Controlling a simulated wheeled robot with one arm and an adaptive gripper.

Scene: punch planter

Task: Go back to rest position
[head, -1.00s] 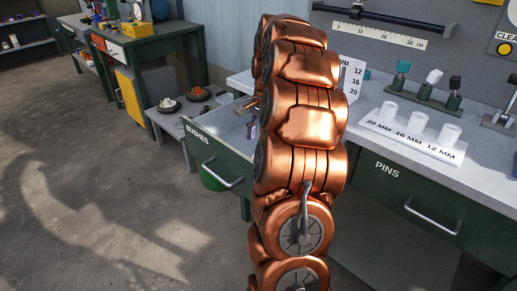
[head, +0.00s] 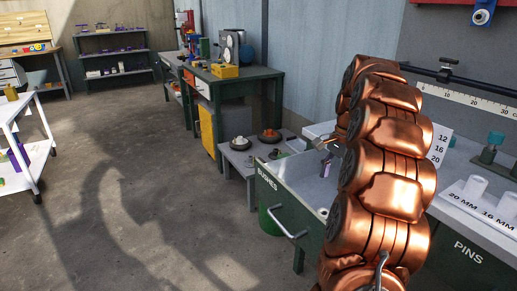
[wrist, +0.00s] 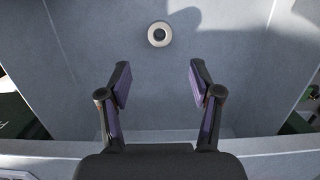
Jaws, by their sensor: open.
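My gripper (wrist: 158,85) is open in the wrist view, with two dark fingers with purple pads spread apart and nothing between them. It points into an open drawer marked BUSHES (head: 285,207). A small grey ring-shaped bush (wrist: 158,34) lies on the drawer floor beyond the fingertips, apart from them. The bush also shows in the head view (head: 322,212). In the head view my copper-coloured arm stands at right and hides part of the drawer and bench. The gripper (head: 326,163) shows only partly there, behind the arm.
The bench with a closed PINS drawer (head: 468,252) stands at right, with white holders (head: 478,203) on top. A low grey table (head: 240,160) and a green workbench (head: 235,83) stand behind. A white cart (head: 22,140) is at left. The floor between is clear.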

